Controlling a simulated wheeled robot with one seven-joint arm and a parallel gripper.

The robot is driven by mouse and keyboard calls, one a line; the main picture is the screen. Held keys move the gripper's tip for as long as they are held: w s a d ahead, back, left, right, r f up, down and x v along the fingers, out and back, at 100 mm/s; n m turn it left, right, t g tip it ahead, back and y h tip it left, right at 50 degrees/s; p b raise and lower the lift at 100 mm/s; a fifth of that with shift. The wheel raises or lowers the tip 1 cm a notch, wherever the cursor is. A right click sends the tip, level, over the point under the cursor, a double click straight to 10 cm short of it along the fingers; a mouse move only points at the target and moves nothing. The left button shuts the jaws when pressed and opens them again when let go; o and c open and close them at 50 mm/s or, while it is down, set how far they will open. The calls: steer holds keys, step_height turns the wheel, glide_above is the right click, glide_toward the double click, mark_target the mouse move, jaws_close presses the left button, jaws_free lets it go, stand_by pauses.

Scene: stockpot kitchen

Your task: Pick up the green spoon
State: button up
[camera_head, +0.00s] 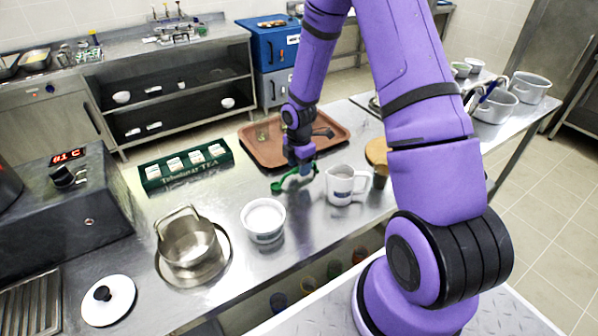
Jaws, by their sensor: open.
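The green spoon (279,185) lies on the steel counter (226,181), between the brown tray and the white bowl. Its rounded end shows at the left, and its handle runs up to the right under my gripper. My gripper (304,172) is open and points down right at the handle's end. The fingertips are small in this view, so I cannot tell whether they touch the spoon.
A white mug (340,186) stands close to the right of my gripper, and a white bowl (263,220) stands in front. The brown tray (262,153) lies behind. A green tea box (186,166) and a steel pot (188,243) are on the left.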

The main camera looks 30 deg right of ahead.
steer(key=shift+f, duration=1.3)
steer(key=shift+c, duration=0.5)
jaws_close()
steer(key=shift+r, duration=0.1)
step_height(320, 180, up, 10)
steer(key=shift+f, duration=0.1)
